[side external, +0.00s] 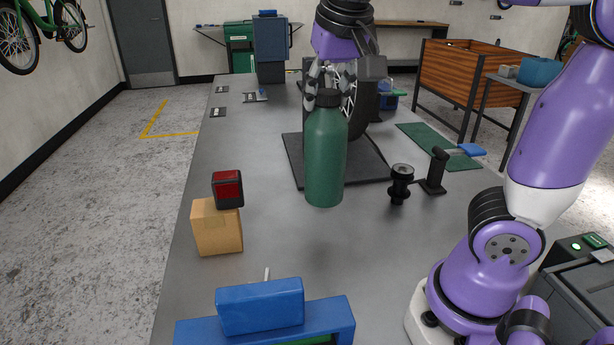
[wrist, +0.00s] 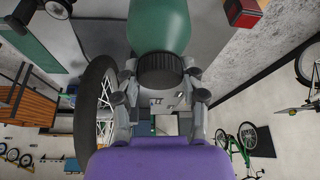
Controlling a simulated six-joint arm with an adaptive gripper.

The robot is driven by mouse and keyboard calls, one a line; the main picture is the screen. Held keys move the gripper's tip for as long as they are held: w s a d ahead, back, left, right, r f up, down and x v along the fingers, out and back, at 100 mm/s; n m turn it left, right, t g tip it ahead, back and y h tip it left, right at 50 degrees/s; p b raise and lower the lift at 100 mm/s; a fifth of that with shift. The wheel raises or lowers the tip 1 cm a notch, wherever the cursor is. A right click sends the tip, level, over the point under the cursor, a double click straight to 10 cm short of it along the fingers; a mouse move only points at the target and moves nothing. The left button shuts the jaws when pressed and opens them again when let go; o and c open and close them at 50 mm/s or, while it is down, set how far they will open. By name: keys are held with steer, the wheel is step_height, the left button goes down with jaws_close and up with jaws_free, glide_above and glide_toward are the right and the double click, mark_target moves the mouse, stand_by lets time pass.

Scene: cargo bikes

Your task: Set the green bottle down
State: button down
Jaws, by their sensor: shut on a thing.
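The green bottle (side external: 325,158) is upright over the grey table (side external: 270,215), in front of the dark mat (side external: 292,148). Its base looks at or very near the tabletop; I cannot tell whether it touches. My gripper (side external: 328,92) comes from behind and above and is shut on the bottle's dark cap. In the wrist view the green bottle (wrist: 160,22) is at the top centre, and my gripper's fingers (wrist: 160,88) are on both sides of the black cap (wrist: 160,70).
A wheel (side external: 361,105) stands on the dark mat just behind the bottle. A cardboard box (side external: 216,228) with a red-fronted light (side external: 228,188) on top is to the left. Black parts (side external: 401,184) stand close on the right. A blue box (side external: 260,306) is at the front.

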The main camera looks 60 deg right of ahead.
steer(key=shift+s+d+f, duration=0.15)
steer(key=shift+d, duration=0.25)
steer(key=d+f, duration=1)
steer(key=shift+s+d+f, duration=0.15)
steer(key=shift+d+f, duration=0.15)
steer(key=shift+d, duration=0.1)
steer(key=shift+f, duration=0.15)
steer(key=shift+c, duration=2)
jaws_free()
